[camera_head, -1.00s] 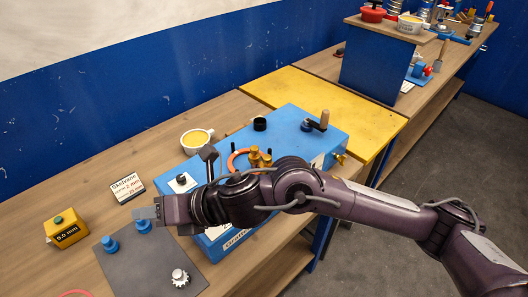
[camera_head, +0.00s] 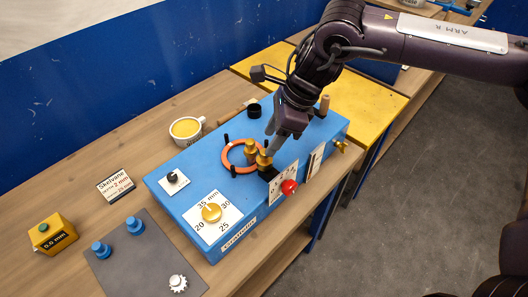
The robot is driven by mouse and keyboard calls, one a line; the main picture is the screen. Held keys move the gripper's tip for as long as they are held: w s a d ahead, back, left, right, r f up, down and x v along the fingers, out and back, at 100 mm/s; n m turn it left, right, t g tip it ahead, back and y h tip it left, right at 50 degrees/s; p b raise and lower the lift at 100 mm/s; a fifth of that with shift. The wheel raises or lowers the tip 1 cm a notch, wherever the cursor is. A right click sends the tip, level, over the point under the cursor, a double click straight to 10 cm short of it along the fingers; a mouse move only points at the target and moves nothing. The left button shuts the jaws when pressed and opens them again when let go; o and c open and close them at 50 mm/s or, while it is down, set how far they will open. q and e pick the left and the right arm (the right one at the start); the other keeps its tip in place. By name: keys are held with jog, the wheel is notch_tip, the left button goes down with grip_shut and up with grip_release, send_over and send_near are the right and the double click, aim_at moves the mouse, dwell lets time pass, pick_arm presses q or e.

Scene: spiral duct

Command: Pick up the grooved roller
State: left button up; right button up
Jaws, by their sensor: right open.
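Two brass rollers stand close together on top of the blue machine (camera_head: 178,205): a rear one (camera_head: 250,147) and a front one (camera_head: 264,161), beside an orange ring (camera_head: 228,157). I cannot make out which piece is grooved. My right gripper (camera_head: 271,140) points down from the upper right, its fingertips just above and beside the brass rollers. It is open and holds nothing I can see; whether it touches a roller is unclear. On the grey mat (camera_head: 150,270) are two blue knobbed pieces (camera_head: 135,226) and a white toothed piece (camera_head: 177,283). My left gripper is out of view.
A yellow dial (camera_head: 211,213), a red knob (camera_head: 289,187), a black cup-shaped piece (camera_head: 254,111) and thin black posts crowd the machine. A yellow-filled cup (camera_head: 187,129), a label card (camera_head: 116,186) and a yellow block (camera_head: 52,234) are on the wooden bench. A yellow table surface (camera_head: 285,78) lies behind.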

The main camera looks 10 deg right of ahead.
aim_at(265, 159)
jog(key=p+x, duration=0.2)
jog(key=x, duration=0.1)
jog(key=p+x, duration=0.1)
jog(key=x, duration=0.1)
jog(key=shift+s+d+f, duration=0.1)
jog(key=shift+s+f, duration=0.2)
jog(key=shift+w+f, duration=0.1)
jog(key=shift+f, duration=0.35)
jog(key=shift+c, duration=0.5)
grip_shut()
